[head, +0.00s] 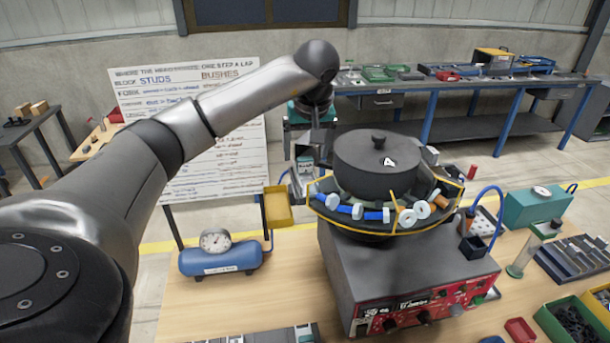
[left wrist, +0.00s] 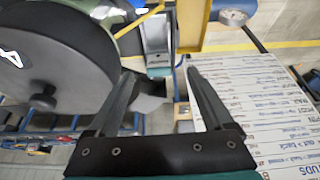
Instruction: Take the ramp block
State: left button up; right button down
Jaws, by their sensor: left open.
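My left gripper (head: 318,150) hangs at the far left side of the dark bowl feeder (head: 376,165), fingers pointing down. In the left wrist view its two fingers (left wrist: 160,76) are apart. A small grey block with a pale face (left wrist: 150,88), which may be the ramp block, shows between them, closer to the left finger. I cannot tell whether they touch. Nothing is clearly gripped. In the head view the block cannot be made out surely behind the bowl and gripper. My right gripper is not in view.
The bowl's yellow-edged track carries several blue and white studs (head: 357,211). A yellow tray (head: 277,207) and a blue air tank (head: 220,258) with a gauge stand left of the feeder. A whiteboard (head: 215,160) stands behind.

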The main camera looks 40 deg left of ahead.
aim_at(306, 160)
pick_arm(q)
jog(key=shift+p+x, duration=0.55)
jog(key=shift+x, duration=2.55)
jog(key=shift+c, duration=0.2)
grip_shut()
jog(key=shift+r, duration=0.1)
